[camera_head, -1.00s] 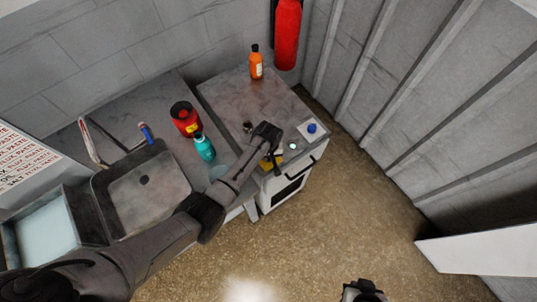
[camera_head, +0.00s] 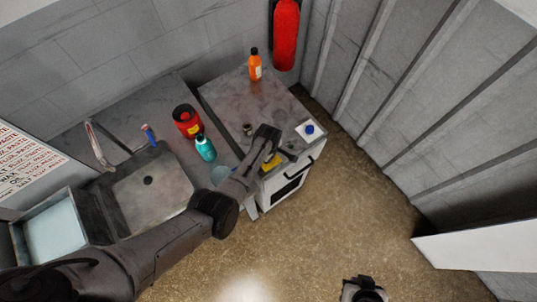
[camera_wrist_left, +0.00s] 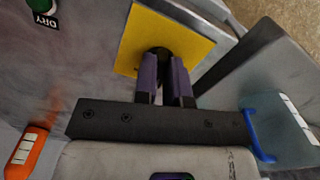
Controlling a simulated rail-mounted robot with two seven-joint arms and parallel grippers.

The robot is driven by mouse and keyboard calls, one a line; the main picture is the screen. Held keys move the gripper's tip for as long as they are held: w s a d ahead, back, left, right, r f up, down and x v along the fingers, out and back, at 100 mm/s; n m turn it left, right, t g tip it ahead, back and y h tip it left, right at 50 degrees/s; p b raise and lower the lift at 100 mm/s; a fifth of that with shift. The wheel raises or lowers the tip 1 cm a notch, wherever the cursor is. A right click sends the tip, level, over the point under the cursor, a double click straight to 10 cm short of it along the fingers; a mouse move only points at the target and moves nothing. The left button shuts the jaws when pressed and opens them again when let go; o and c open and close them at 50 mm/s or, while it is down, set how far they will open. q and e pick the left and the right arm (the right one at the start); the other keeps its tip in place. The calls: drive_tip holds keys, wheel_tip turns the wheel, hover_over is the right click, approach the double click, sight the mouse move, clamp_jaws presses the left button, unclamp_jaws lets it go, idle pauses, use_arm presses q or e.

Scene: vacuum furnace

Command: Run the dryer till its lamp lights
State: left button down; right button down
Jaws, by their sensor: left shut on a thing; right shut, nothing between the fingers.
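The dryer is a grey-topped cabinet with a white front (camera_head: 300,185). Its yellow plate (camera_head: 271,162) carries a dark round knob; the plate shows larger in the left wrist view (camera_wrist_left: 190,35). My left gripper (camera_head: 266,160) is at the plate, and its purple fingers (camera_wrist_left: 166,68) are shut on the dark knob (camera_wrist_left: 158,56). A round green lamp (camera_wrist_left: 42,5) with a pale rim sits by the DRY label (camera_wrist_left: 46,21), cut by the picture edge; it looks dark green. My right gripper (camera_head: 362,287) is shut and empty over the floor.
An orange bottle (camera_head: 255,66) and a blue knob on a white plate (camera_head: 310,130) are on the cabinet top. A red container (camera_head: 187,122) and teal bottle (camera_head: 205,148) stand beside the sink (camera_head: 150,190). The floor (camera_head: 330,230) in front is clear.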

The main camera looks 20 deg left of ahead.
use_arm(q)
drive_tip(key=shift+n, duration=1.3)
drive_tip(key=c, duration=1.2)
unclamp_jaws()
wheel_tip(320, 180, up, 14)
drive_tip(key=shift+f+p, duration=0.1)
drive_tip(key=shift+p, duration=1.05)
